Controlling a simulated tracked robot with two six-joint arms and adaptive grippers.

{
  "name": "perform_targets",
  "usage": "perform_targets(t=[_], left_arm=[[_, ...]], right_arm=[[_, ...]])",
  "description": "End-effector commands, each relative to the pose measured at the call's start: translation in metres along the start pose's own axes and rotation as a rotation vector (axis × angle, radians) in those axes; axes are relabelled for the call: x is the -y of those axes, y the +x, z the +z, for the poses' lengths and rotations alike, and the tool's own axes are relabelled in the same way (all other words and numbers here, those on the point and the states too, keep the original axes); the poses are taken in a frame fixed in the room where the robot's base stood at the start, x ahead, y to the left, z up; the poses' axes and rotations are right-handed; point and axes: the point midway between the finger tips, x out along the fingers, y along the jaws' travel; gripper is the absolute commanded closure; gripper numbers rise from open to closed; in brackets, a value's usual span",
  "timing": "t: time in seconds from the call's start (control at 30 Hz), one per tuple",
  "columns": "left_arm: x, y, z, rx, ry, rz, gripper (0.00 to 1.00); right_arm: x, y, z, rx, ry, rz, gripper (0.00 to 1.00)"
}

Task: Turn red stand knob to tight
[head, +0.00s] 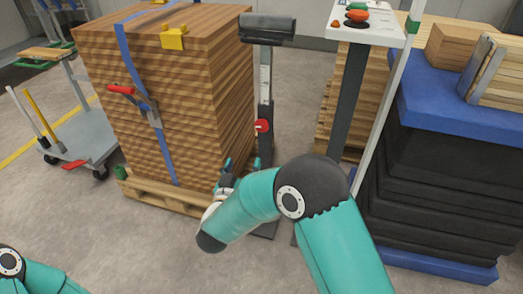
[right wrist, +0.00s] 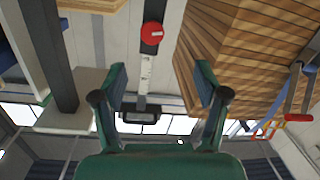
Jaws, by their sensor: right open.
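The red knob (head: 262,125) sits on the dark post of the roller stand (head: 265,90), below a pale scale strip; a black roller tops the post. In the right wrist view, which looks upside down, the red round knob (right wrist: 152,33) shows a small white mark and lies beyond the fingers. My right gripper (head: 241,165) is below the knob and apart from it. The right wrist view shows its two fingers (right wrist: 161,76) spread wide with nothing between them. Of my left arm only a part shows at the bottom left; its gripper is out of view.
A strapped wood stack (head: 180,110) on a pallet stands close left of the stand. A trolley (head: 75,135) is at far left. Front left floor is clear.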

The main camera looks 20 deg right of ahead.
Motion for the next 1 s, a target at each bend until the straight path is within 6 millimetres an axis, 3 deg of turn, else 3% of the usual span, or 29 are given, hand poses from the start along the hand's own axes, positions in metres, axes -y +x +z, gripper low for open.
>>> perform_targets(t=[0.03,0.1,0.37,1.0], left_arm=[[0.005,0.015,0.0,-0.001,0.0,0.0,1.0],[0.007,0.02,0.0,-0.001,0.0,0.0,1.0],[0.009,0.025,-0.001,-0.001,0.0,0.0,1.0],[0.021,0.059,-0.001,-0.001,0.0,0.0,1.0]], right_arm=[[0.003,-0.002,0.005,-0.019,0.001,0.026,0.27],[0.001,-0.004,0.002,-0.034,-0.005,0.056,0.27],[-0.003,0.009,-0.003,-0.045,-0.006,0.085,0.27],[-0.013,0.135,-0.007,-0.046,-0.007,0.083,0.27]])
